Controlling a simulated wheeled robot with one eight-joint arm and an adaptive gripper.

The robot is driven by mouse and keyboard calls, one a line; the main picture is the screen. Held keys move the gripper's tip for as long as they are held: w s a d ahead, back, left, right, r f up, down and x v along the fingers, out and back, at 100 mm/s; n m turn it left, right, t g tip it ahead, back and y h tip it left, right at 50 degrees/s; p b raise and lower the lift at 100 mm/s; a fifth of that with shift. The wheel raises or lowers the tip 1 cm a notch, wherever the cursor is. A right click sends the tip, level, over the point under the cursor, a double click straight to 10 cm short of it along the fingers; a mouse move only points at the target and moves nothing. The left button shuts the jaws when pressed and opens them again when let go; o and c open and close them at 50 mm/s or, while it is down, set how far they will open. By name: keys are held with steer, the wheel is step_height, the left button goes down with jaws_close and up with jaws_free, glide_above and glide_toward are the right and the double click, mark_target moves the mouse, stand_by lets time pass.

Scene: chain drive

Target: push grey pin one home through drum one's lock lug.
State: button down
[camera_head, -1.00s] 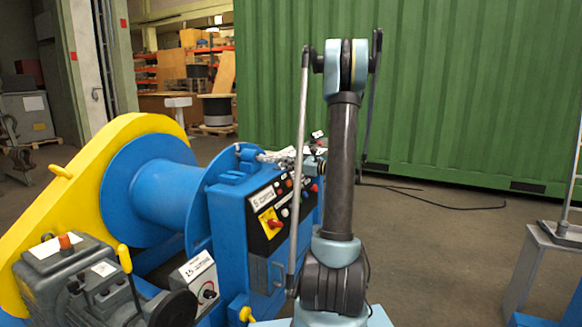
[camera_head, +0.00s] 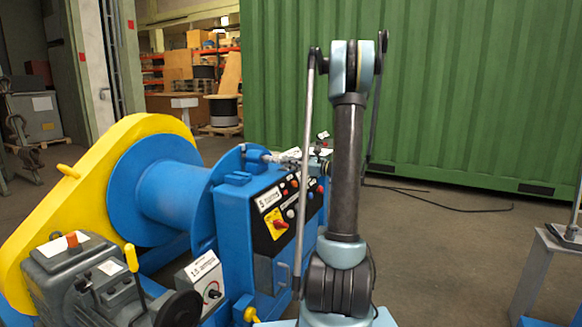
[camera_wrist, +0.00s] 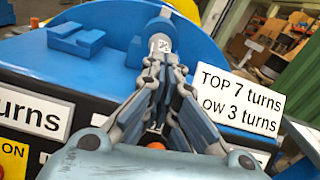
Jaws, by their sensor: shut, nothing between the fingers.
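Drum one (camera_head: 165,195) is the blue spool beside the yellow guard. A small blue lock lug (camera_head: 254,151) stands at its right flange. In the wrist view the lug (camera_wrist: 136,52) is at the top centre. Grey pin one (camera_wrist: 160,44) shows there as a pale round end with dark marks, just beyond my fingertips. My gripper (camera_wrist: 166,72) is shut and empty, its tips pointing at the pin end. I cannot tell whether they touch it. How deep the pin sits is hidden.
A blue control cabinet (camera_head: 234,220) with switches stands directly below my gripper. White turn-count labels (camera_wrist: 236,98) flank the fingers. A blue block (camera_wrist: 76,40) lies left of the lug. A green container (camera_head: 440,90) stands behind, with open floor before it.

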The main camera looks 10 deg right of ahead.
steer(key=shift+w+a, duration=0.25)
steer(key=shift+a, duration=0.1)
steer(key=shift+d, duration=0.1)
steer(key=v, duration=1.4)
steer(key=s+a+f+n+g+h, duration=0.25)
steer(key=s+a+n, duration=0.25)
steer(key=s+a, duration=0.25)
steer(key=s+a+f+n+g+h, duration=0.25)
steer(key=s+a+n+g, duration=0.2)
steer(key=s+a, duration=0.35)
steer(key=s+d+f+n+h, duration=0.2)
steer(key=s+f+n+h, duration=0.1)
steer(key=s, duration=0.4)
steer(key=s+d+f+n+g+h, duration=0.1)
steer(key=s+d+f+n+h, duration=0.1)
steer(key=s+n, duration=0.4)
steer(key=s+d+f+n+h, duration=0.2)
steer(key=s+f+n+h, duration=0.2)
steer(key=s, duration=0.5)
steer(key=shift+f+n+h, duration=0.15)
steer(key=shift+n+h, duration=0.15)
steer(key=shift+n, duration=0.45)
steer(key=shift+s+d, duration=0.1)
